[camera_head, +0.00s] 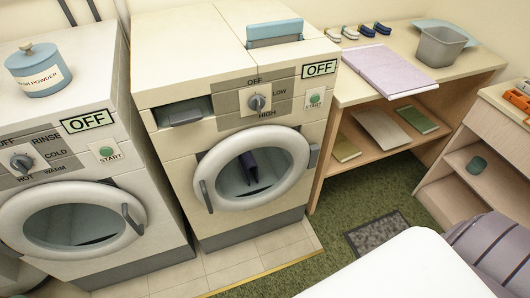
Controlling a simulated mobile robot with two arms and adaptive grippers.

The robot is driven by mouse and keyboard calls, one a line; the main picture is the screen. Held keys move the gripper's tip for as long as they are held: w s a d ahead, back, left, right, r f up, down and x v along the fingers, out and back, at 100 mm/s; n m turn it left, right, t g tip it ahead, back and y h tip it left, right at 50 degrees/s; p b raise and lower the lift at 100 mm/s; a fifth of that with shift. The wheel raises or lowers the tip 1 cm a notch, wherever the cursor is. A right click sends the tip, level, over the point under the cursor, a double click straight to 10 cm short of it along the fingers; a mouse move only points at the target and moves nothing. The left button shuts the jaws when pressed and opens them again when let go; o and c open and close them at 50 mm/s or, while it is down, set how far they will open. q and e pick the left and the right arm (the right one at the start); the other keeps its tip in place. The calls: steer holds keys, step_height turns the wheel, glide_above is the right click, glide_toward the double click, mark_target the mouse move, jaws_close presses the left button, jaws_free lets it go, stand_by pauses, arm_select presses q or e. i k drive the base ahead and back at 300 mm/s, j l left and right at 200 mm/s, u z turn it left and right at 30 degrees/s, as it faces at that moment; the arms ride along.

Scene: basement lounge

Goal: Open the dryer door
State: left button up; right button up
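The dryer (180,92) stands in the middle of the head view, with OFF, LOW and HIGH around its knob and an OFF display. Its round white door (212,165) is on the front and looks shut. A dark handle (207,196) is at the door's left edge, and a grey hinge (313,157) is at its right. Something dark purple (249,166) shows through the glass. Neither of my grippers is in view.
The washer (115,190) stands to the left, its door shut. A wooden shelf unit (350,88) stands to the right. Green carpet (325,235) lies in front. A white rounded surface (400,268), which I cannot identify, and striped fabric (490,245) occupy the lower right.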

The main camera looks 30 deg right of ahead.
mark_target(304, 157)
steer(key=z, duration=0.8)
